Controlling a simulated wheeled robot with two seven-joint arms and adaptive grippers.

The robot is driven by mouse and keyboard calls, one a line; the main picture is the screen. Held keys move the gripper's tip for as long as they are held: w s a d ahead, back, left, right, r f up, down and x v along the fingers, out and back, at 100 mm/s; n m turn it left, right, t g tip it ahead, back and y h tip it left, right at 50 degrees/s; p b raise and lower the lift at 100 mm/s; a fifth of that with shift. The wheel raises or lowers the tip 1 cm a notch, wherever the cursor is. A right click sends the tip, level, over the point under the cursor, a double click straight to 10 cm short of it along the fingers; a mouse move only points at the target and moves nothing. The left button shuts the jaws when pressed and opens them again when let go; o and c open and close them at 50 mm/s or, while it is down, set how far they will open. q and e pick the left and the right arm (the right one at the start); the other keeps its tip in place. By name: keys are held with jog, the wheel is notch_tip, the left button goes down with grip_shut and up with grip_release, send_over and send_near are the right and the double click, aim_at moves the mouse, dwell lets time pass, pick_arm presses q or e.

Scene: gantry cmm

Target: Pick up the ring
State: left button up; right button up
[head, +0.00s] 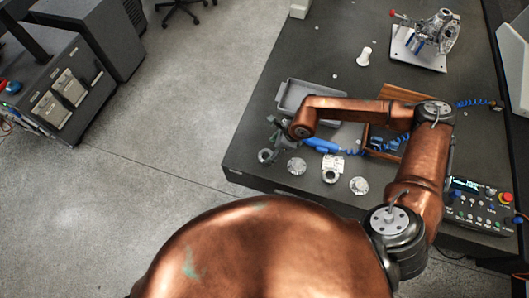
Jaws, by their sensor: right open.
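Small round metal parts lie in a loose row near the table's front edge. One ring-shaped part (265,156) with a dark centre lies at the left end. Another ring-shaped part (329,176) with a dark hole lies further right, by a small white label. I cannot tell which of them is the task's ring. My right gripper (274,137) is small and dark in the head view, just above the leftmost ring-shaped part and apparently open. Its wrist partly hides it, and I cannot tell whether it touches anything. My left gripper is not in view.
Two metal discs (296,166) (359,186) lie among the rings. A grey tray (291,95) and a wooden box (398,92) stand behind my forearm. A blue-handled tool (322,146) lies under it. A control panel (480,204) is at right. The table's back left is mostly clear.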

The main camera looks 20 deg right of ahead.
aim_at(264, 157)
jog(key=f, duration=0.2)
jog(key=w+f, duration=0.1)
jog(key=f, duration=0.4)
jog(key=shift+w+a+b, duration=0.2)
jog(key=shift+w+b, duration=0.15)
jog(key=shift+w+a+f, duration=0.1)
jog(key=shift+a+f, duration=0.05)
jog(key=shift+f, duration=0.2)
jog(key=shift+c, duration=0.7)
jog(key=c, duration=1.4)
jog(key=shift+r, duration=0.1)
jog(key=shift+c, duration=0.5)
jog(key=shift+r, duration=0.1)
